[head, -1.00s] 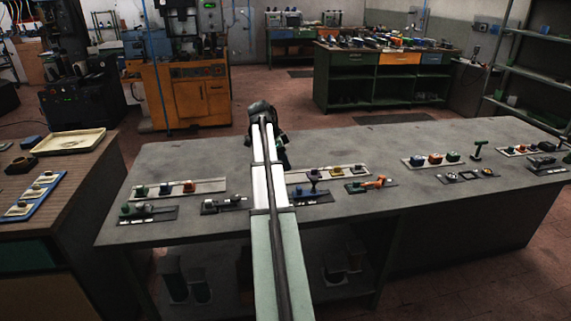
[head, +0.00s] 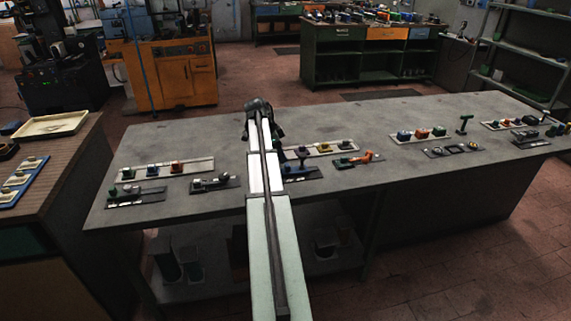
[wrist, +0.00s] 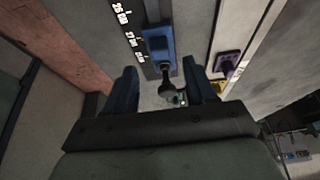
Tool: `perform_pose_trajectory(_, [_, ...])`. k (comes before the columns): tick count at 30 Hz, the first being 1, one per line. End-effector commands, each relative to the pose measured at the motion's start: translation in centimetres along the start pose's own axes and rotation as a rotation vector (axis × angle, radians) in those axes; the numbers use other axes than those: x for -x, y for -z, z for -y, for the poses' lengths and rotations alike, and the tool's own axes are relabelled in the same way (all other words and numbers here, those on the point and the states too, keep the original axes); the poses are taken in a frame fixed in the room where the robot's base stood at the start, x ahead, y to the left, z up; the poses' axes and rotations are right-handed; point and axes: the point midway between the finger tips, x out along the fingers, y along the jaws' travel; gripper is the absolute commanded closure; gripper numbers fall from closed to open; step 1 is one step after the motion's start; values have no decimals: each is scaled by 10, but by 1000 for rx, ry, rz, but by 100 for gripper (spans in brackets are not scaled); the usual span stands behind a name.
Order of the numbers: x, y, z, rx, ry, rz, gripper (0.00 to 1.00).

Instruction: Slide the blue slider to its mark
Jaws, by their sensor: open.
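The blue slider (wrist: 158,45) sits on a narrow dark strip with white printed labels (wrist: 130,38) along its left side in the wrist view. A dark rounded knob (wrist: 172,90) shows just below the blue block; I cannot tell whether it belongs to it. My gripper (wrist: 160,88) is open, with one dark blue finger on each side of this knob. The blue block lies just beyond the fingertips. I cannot tell which label is the mark. In the head view my own arm hides most of the gripper, and the slider is not clear there.
A purple block (wrist: 228,62) stands on a pale rail right of the slider's strip. The yellow block (head: 324,147) stands on the same rail. An orange-handled fixture (head: 355,160) is further right. The grey bench (head: 215,135) is bare behind the fixtures.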

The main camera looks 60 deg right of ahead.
Motion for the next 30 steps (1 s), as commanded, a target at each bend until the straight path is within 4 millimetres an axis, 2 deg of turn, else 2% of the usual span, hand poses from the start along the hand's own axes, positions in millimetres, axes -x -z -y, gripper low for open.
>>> perform_pose_trajectory(6, [-35, 0, -1, 0, -2, 0, 45])
perform_pose_trajectory(12, [-54, 0, 0, 0, 0, 0, 45])
perform_pose_trajectory(25, [-61, 0, 0, 0, 0, 0, 45])
perform_pose_trajectory(30, [-61, 0, 0, 0, 0, 0, 60])
